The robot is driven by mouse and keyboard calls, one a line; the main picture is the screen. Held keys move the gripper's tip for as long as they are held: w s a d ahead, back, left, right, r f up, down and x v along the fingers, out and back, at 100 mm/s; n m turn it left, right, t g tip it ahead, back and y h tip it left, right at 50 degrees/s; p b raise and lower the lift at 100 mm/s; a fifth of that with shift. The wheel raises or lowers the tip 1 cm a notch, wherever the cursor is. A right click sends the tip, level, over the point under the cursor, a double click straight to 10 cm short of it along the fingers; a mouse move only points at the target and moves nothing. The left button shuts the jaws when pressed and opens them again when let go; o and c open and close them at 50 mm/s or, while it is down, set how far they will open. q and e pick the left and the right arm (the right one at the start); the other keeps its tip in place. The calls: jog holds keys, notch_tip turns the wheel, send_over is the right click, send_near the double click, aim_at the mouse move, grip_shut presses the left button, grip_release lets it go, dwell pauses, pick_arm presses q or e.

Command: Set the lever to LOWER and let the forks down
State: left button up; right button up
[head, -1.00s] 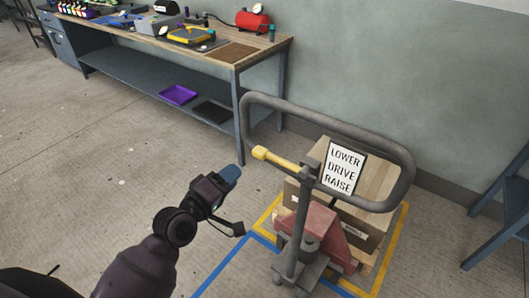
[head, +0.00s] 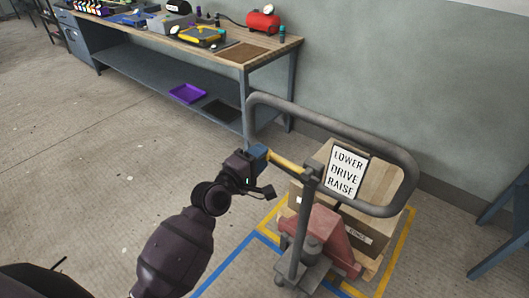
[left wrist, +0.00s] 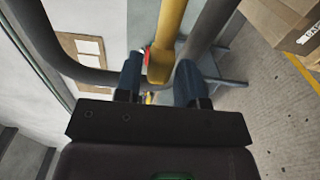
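The yellow lever (head: 286,162) sticks out to the left from the pallet truck's grey handle post (head: 303,215). A sign (head: 346,172) beside it reads LOWER, DRIVE, RAISE from top to bottom. My left gripper (head: 259,153) is at the lever's free end and hides its tip in the head view. In the left wrist view the blue fingers (left wrist: 160,84) are apart, with the yellow lever (left wrist: 167,40) showing between them; I see no firm grip on it. The forks are hidden under the pallet and carton. My right gripper is not in view.
The looped grey handle bar (head: 345,130) surrounds the lever area. A carton (head: 372,185) sits on the truck, within yellow floor tape (head: 398,252). A workbench (head: 225,55) stands behind along the wall. The floor to the left is clear.

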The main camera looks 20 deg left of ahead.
pick_arm(q)
jog(key=shift+x, duration=1.15)
jog(key=shift+c, duration=0.3)
grip_shut()
